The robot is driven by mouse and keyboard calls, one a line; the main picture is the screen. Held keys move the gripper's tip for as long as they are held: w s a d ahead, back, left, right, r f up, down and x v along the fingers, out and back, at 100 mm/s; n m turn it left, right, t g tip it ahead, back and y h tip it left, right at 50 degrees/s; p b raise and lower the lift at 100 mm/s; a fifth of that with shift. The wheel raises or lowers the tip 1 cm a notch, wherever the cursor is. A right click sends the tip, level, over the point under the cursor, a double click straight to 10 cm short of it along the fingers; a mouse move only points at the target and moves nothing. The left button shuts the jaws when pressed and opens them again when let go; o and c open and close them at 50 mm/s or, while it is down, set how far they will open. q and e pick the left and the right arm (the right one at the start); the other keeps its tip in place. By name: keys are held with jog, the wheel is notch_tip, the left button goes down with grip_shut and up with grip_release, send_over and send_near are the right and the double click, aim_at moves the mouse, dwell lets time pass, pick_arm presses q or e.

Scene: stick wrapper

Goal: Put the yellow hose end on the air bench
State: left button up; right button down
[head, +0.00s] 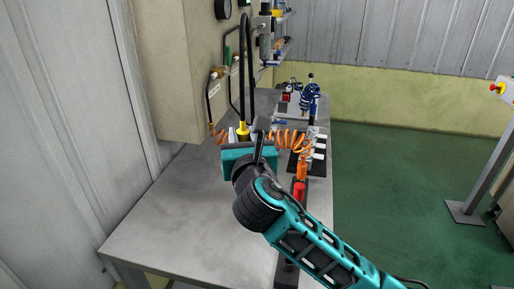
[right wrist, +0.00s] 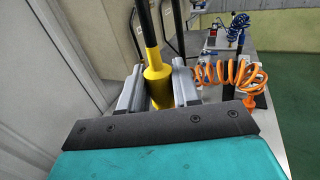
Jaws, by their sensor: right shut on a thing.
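The yellow hose end (head: 242,131) is upright at the lower end of a black hose (head: 246,70), over the left part of the grey air bench (head: 165,220). My right gripper (head: 243,137) is shut on it. In the right wrist view the yellow hose end (right wrist: 158,86) stands between the two grey fingers of my right gripper (right wrist: 158,82), with the hose rising from its top. Its lower tip is hidden behind the gripper body, so I cannot tell whether it touches the bench. My left gripper is not in view.
A beige cabinet (head: 185,70) with gauges stands along the left wall. An orange coiled hose (head: 288,139) lies just right of the gripper, and a blue coil (head: 309,98) is farther back. The near bench top is bare. A stand (head: 483,155) is at right.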

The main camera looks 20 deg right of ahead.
jog(key=shift+f+b, duration=1.1)
jog(key=shift+f, duration=8.75)
jog(key=shift+f, duration=0.2)
jog(key=c, duration=0.8)
grip_release()
